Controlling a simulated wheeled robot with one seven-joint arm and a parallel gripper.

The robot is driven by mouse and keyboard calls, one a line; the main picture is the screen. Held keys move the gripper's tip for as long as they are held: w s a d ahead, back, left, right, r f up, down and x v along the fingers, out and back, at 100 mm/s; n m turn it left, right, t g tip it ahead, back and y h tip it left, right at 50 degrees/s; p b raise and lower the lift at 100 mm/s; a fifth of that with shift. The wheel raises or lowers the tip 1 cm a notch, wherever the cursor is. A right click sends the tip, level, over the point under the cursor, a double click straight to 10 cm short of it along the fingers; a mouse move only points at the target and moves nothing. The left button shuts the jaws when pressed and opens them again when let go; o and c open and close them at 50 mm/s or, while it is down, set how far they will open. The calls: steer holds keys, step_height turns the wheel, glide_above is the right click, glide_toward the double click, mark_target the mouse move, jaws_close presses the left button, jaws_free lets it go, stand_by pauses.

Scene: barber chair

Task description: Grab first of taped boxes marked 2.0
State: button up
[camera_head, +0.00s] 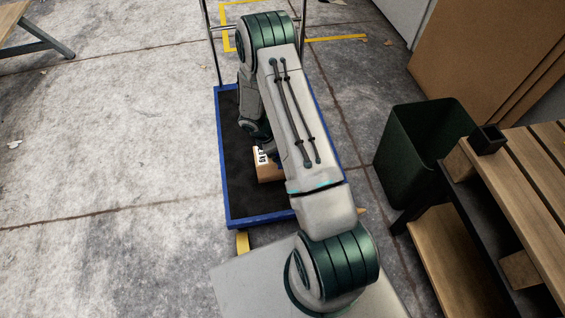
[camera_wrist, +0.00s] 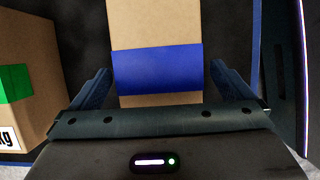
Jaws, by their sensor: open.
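In the wrist view a cardboard box with a blue tape band (camera_wrist: 155,28) lies between the two fingers of my gripper (camera_wrist: 160,70). The fingers are spread, one on each side of it, with dark gaps between them and the box. No weight mark shows on this box. A second cardboard box with green tape (camera_wrist: 40,50) stands to the left, its white label partly cut off and showing "kg". In the head view one cardboard box (camera_head: 270,174) with a white label shows beside my arm. I cannot tell which box it is, and no 2.0 is readable.
The boxes are on a dark cart bed with a blue rim (camera_head: 226,190) and metal uprights. A dark green bin (camera_head: 390,150) and a wooden table (camera_head: 535,150) stand to the right. Large brown panels (camera_head: 470,60) lean behind the bin. The floor at left is mostly clear.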

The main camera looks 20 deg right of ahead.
steer(key=x, duration=0.3)
steer(key=shift+w+b, duration=0.1)
steer(key=shift+b, duration=0.3)
steer(key=c, duration=1.5)
steer(key=shift+r, duration=0.15)
steer(key=c, duration=0.4)
steer(key=shift+r, duration=0.1)
